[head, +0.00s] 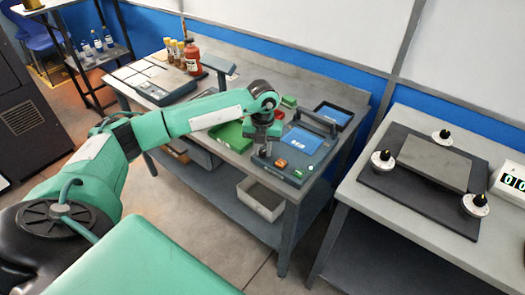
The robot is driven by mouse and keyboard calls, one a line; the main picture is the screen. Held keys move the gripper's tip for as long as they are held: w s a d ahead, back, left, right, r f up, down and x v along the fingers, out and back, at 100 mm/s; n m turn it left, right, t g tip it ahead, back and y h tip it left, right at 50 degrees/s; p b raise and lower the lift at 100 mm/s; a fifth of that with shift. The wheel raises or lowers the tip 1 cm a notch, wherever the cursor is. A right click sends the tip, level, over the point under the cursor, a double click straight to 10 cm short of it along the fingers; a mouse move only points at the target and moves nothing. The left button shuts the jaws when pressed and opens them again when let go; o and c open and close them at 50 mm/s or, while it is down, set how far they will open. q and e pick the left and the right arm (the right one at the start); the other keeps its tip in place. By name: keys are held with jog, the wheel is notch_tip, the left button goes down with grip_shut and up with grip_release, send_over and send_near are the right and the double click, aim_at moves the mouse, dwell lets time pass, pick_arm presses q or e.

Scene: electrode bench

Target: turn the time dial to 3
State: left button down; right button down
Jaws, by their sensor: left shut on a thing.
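A dark blue-grey bench device (325,150) with a blue panel and a raised handle sits at the front right of the middle table. Its front strip carries an orange button (281,163) and small green and pale parts (298,173). My left gripper (263,152) points down at the left end of this strip, shut on what appears to be the time dial. The fingers hide the dial, so its mark and numbers cannot be read. My right gripper is not in view.
A green tray (231,137) lies left of my gripper, with a small green block (289,101) and a dark-rimmed blue tray (333,115) behind. Bottles (192,58) stand farther back. The right table holds a grey plate (434,163) among black-knobbed dials and a display (512,182).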

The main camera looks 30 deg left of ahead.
pick_arm(q)
jog(key=shift+f+m, duration=0.1)
jog(key=shift+m, duration=0.4)
jog(key=shift+m+b, duration=0.4)
jog(key=m+b, duration=0.1)
jog(key=m, duration=0.1)
jog(key=shift+m, duration=0.3)
jog(key=shift+m+b, duration=0.35)
jog(key=shift+m, duration=0.25)
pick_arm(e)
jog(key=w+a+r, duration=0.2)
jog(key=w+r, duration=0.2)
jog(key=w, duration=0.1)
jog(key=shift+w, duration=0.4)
pick_arm(q)
jog(key=c, duration=1.2)
grip_release()
jog(key=shift+c, duration=0.2)
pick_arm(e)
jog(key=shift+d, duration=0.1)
